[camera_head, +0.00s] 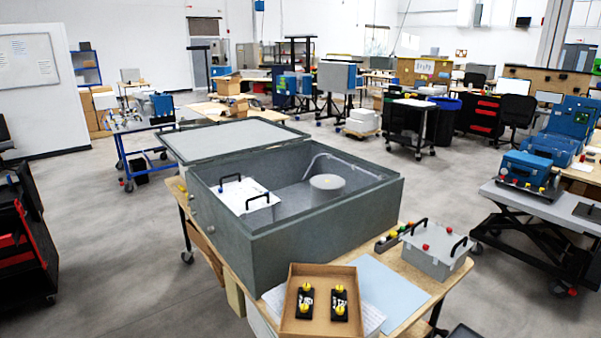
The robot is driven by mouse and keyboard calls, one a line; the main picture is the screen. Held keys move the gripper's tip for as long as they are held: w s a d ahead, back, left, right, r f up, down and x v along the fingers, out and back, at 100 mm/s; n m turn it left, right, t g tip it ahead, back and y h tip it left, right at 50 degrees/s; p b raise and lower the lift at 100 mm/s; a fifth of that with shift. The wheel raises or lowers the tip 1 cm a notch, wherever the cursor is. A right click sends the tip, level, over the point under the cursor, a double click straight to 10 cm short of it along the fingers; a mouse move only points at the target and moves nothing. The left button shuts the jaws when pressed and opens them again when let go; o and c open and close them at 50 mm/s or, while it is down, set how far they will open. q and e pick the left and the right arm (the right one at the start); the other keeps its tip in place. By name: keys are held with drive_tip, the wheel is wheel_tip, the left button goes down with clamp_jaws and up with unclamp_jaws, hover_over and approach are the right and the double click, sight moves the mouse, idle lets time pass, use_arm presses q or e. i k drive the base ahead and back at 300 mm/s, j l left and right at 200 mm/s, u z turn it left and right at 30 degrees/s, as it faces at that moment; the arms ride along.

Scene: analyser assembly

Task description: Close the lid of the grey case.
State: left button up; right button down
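The grey case (325,219) stands open on a wooden-topped table. Its lid (232,141) is swung back past the far left side and lies nearly flat, with its flat face up. Inside the case, a white box with black handles (245,197) sits at the left. A round grey cylinder (327,187) stands right of the middle, and a pale tube or cable (345,157) runs along the far wall. Neither of my grippers is in view.
In front of the case on the table (410,312) are a cardboard tray (292,325) with two black parts, papers and a blue sheet (388,289). A grey box with black handles (437,250) stands at the right. Open floor (115,270) lies to the left.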

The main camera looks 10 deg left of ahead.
sight(232, 137)
drive_tip(key=i+j, duration=0.2)
drive_tip(key=j, duration=0.15)
drive_tip(key=i+j, duration=0.35)
drive_tip(key=j, duration=0.3)
drive_tip(key=i+j+z, duration=0.1)
drive_tip(key=j, duration=0.25)
drive_tip(key=i+j, duration=0.75)
drive_tip(key=j, duration=0.35)
drive_tip(key=i+j+z, duration=0.1)
drive_tip(key=i+j, duration=0.4)
drive_tip(key=j, duration=0.3)
drive_tip(key=i+j, duration=0.45)
drive_tip(key=j, duration=0.35)
drive_tip(key=i+j+z, duration=0.1)
drive_tip(key=i+j, duration=0.35)
drive_tip(key=j, duration=0.35)
drive_tip(key=i+j, duration=0.4)
drive_tip(key=j, duration=0.5)
drive_tip(key=i+j, duration=0.4)
drive_tip(key=j, duration=0.45)
drive_tip(key=i+j+z, duration=0.1)
drive_tip(key=i+j, duration=0.3)
drive_tip(key=j, duration=0.45)
drive_tip(key=i+j, duration=0.4)
drive_tip(key=j, duration=0.5)
drive_tip(key=l+z, duration=0.05)
